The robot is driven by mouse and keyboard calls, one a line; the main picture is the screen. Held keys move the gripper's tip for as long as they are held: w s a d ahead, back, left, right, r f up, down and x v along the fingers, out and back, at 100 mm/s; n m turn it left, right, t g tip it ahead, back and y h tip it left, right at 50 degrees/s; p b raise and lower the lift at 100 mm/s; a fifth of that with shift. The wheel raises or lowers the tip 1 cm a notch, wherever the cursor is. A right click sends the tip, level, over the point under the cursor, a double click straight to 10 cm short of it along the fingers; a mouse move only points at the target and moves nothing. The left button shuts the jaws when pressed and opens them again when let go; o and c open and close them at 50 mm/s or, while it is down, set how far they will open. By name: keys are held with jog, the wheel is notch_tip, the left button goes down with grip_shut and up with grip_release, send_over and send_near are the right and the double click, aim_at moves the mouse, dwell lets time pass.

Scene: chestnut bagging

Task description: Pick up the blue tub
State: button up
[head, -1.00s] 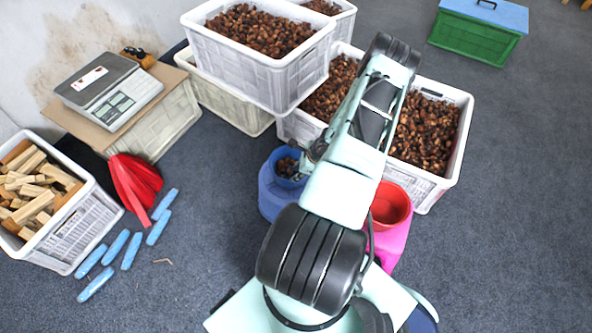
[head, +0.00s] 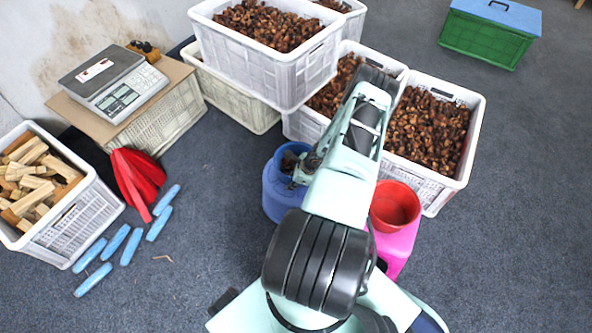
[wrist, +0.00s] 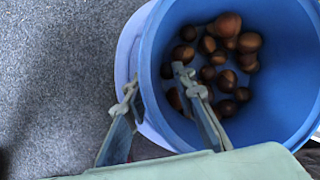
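The blue tub (head: 270,166) stands left of my forearm in the head view, seemingly on a blue stand (head: 283,205). In the wrist view the tub (wrist: 160,60) fills the right side, with several brown chestnuts inside. A pale lavender edge shows below its rim. My gripper (wrist: 154,82) is open at the tub's near left rim. One finger is outside the wall and the other is inside, with the wall between them. A gap shows around the wall, so I see no firm grip. In the head view my gripper (head: 308,168) is partly hidden by my arm.
A red tub (head: 396,203) on a pink stand (head: 396,248) is just right of my arm. White crates (head: 265,78) of chestnuts stand behind. A scale (head: 115,85), blue pieces (head: 92,280) and a crate of wood blocks (head: 75,225) lie left.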

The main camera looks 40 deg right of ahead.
jog(key=shift+c, duration=0.4)
grip_shut()
jog(key=shift+r, duration=0.15)
